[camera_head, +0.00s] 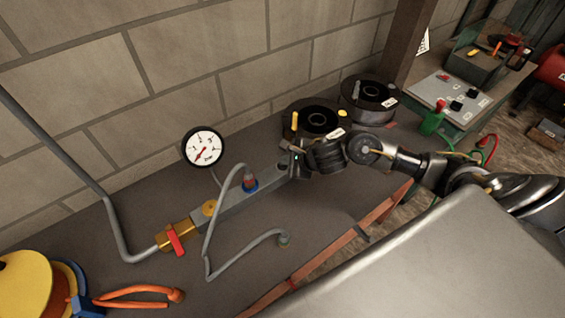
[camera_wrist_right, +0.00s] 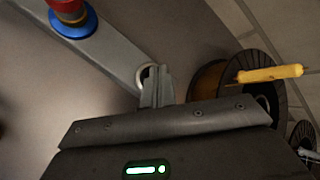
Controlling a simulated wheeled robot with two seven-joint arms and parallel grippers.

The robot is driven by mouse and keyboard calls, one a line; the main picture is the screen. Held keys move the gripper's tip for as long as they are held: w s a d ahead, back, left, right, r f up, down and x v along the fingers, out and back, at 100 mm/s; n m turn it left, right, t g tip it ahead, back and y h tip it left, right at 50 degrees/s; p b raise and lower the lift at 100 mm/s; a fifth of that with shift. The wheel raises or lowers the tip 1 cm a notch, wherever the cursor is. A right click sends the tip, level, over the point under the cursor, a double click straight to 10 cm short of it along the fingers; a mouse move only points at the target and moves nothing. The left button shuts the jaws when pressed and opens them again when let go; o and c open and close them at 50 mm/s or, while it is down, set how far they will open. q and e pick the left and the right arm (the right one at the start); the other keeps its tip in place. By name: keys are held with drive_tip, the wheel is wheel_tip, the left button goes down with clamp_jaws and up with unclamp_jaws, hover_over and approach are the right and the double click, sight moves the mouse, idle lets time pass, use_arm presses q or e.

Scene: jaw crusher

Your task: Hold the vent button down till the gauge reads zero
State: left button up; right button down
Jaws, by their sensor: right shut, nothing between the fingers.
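A grey metal manifold bar (camera_head: 240,190) lies on the dark bench. A round white gauge (camera_head: 204,148) stands behind it; its red needle points to the lower left, and its figures are too small to read. My right gripper (camera_head: 286,158) is shut and empty at the bar's right end. In the right wrist view its fingertips (camera_wrist_right: 157,82) are over a pale round ring (camera_wrist_right: 148,76) on the bar, probably the vent button, partly hidden by the fingers. I cannot tell whether they touch or press it. My left gripper is not in view.
A red and blue fitting (camera_head: 250,182) with a grey hose stands on the bar. A brass valve with a red handle (camera_head: 175,241) is at its left end. Black spools (camera_head: 316,117) with a yellow-handled tool stand close behind my right gripper.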

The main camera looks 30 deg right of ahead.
sight(285, 166)
drive_tip(key=shift+r, duration=0.1)
drive_tip(key=shift+r+p, duration=0.65)
drive_tip(key=shift+r, duration=0.25)
wheel_tip(285, 166, up, 5)
drive_tip(key=p, duration=0.3)
drive_tip(key=shift+p, duration=0.35)
drive_tip(key=shift+a+f, duration=0.1)
